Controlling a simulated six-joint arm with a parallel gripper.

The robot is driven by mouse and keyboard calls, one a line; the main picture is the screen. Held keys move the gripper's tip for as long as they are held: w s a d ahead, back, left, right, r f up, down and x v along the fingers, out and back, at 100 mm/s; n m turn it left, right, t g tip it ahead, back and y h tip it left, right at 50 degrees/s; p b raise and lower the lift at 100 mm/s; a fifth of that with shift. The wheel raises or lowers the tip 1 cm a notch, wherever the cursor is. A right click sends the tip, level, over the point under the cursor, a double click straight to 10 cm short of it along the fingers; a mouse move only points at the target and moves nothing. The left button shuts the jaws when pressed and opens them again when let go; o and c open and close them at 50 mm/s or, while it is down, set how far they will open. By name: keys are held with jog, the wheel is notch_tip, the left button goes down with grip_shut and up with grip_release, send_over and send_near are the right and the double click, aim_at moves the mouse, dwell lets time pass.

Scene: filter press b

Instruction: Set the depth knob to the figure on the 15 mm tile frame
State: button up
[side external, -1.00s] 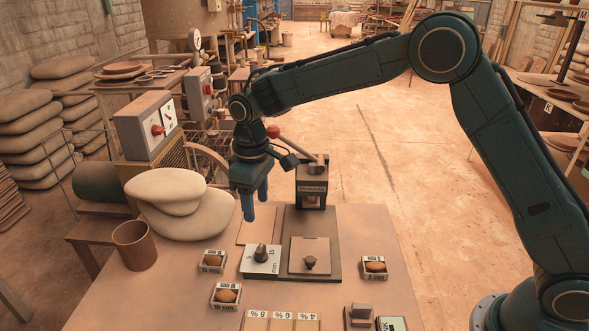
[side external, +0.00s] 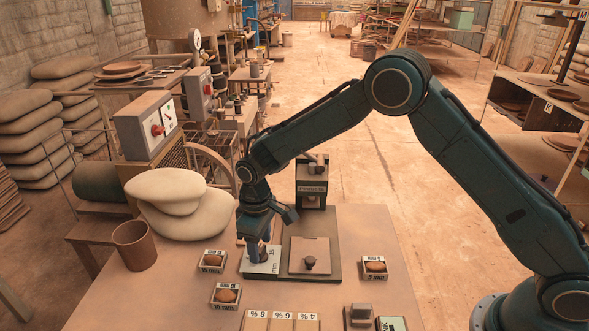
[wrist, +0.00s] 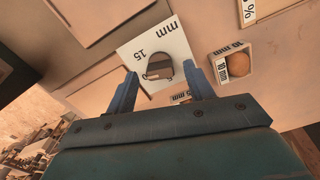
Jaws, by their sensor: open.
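The depth knob (wrist: 158,68) is a dark round knob with a raised bar across its top. It sits on a white plate (wrist: 143,47) printed "15" and "mm". The plate lies left of a brown board in the side view (side external: 254,268). My gripper (wrist: 160,76) is open, pointing down, with one blue finger on each side of the knob in the wrist view. In the side view my gripper (side external: 261,256) is low over the plate and mostly hides the knob. I cannot tell whether the fingers touch it. The tile frame's figure is not clearly legible.
Small labelled boxes with brown lumps stand at left (side external: 212,262), front left (side external: 226,296) and right (side external: 375,267). A press (side external: 312,187) stands behind, stacked pale sacks (side external: 185,215) to the left.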

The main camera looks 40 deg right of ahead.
jog(key=shift+f, duration=0.25)
jog(key=shift+c, duration=0.4)
jog(key=c, duration=0.9)
jog(key=shift+m, duration=3.5)
jog(key=o, duration=1)
